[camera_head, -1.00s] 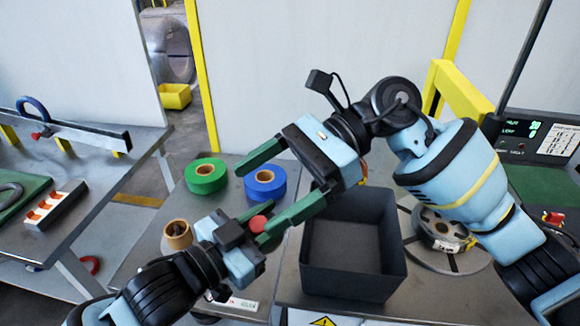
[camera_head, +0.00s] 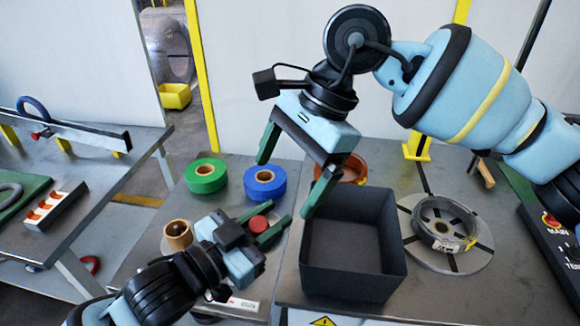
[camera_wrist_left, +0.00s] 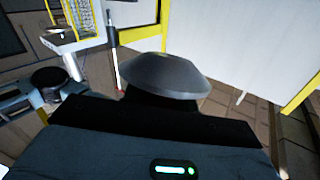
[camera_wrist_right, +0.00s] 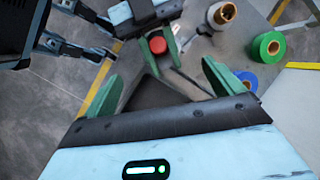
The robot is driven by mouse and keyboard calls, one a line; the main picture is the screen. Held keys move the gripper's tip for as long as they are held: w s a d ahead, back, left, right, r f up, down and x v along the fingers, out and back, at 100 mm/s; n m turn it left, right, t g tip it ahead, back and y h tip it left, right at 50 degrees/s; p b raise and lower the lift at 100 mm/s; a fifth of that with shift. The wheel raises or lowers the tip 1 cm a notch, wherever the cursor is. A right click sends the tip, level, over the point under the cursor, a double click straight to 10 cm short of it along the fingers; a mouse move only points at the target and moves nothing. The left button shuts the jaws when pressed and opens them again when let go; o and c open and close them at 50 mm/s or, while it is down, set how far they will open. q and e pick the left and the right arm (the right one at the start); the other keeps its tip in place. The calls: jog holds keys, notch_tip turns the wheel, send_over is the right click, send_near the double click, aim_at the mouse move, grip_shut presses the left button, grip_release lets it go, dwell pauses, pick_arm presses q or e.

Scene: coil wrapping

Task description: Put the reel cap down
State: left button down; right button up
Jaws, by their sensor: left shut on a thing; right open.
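A round red piece, which I take for the reel cap (camera_head: 259,223), sits between the green fingers of my left gripper (camera_head: 279,212). The left gripper is shut on it, above the near part of the table. The red piece also shows between those fingers in the right wrist view (camera_wrist_right: 158,44). In the left wrist view a grey domed shape (camera_wrist_left: 165,75) fills the middle; I cannot tell whether it is part of the held piece. My right gripper (camera_head: 291,167) is open and empty, above and apart from the left one, near the dark bin.
A green roll (camera_head: 206,177) and a blue roll (camera_head: 265,183) lie behind the left gripper. A brown-cored spool (camera_head: 178,236) stands left of it. An open dark bin (camera_head: 352,286) is to the right, with a grey reel (camera_head: 441,224) beyond and an orange ring (camera_head: 352,166) behind.

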aim_at(264, 219)
jog(key=x, duration=1.1)
jog(key=shift+a+f, duration=0.1)
jog(key=shift+f, duration=0.1)
